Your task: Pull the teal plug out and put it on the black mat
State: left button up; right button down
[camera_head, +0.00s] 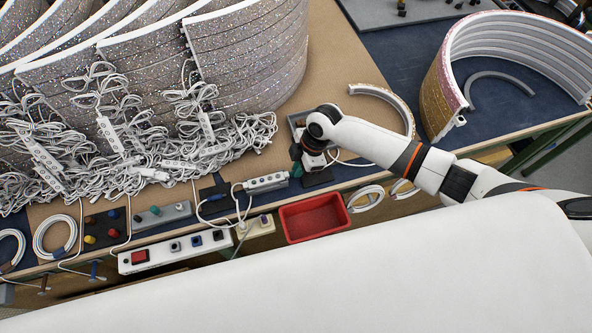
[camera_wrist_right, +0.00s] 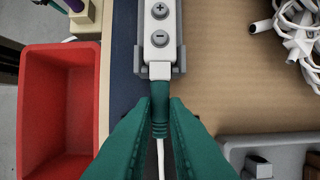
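The teal plug (camera_wrist_right: 160,124) sits in the end of a grey-white socket strip (camera_wrist_right: 159,40), which also shows in the head view (camera_head: 266,182). A white cable trails from the plug. My right gripper (camera_wrist_right: 160,103) has teal fingers pressed close on both sides of the plug and appears shut on it. In the head view, my right gripper (camera_head: 297,168) is at the strip's right end and hides the plug. The black mat (camera_head: 319,179) lies just right of these fingers, near the bench's front edge. My left gripper is not in view.
A red bin (camera_head: 314,218) hangs at the bench front, just below the mat and strip. A grey tray (camera_wrist_right: 270,150) stands close beside the right finger. Tangled white cables (camera_head: 130,150) and glittery arcs (camera_head: 250,60) fill the left. A curved strip (camera_head: 380,92) lies behind my right arm.

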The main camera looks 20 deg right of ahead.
jog(key=c, duration=2.1)
grip_release()
grip_shut()
jog(key=shift+d, duration=0.25)
jog(key=shift+d, duration=1.15)
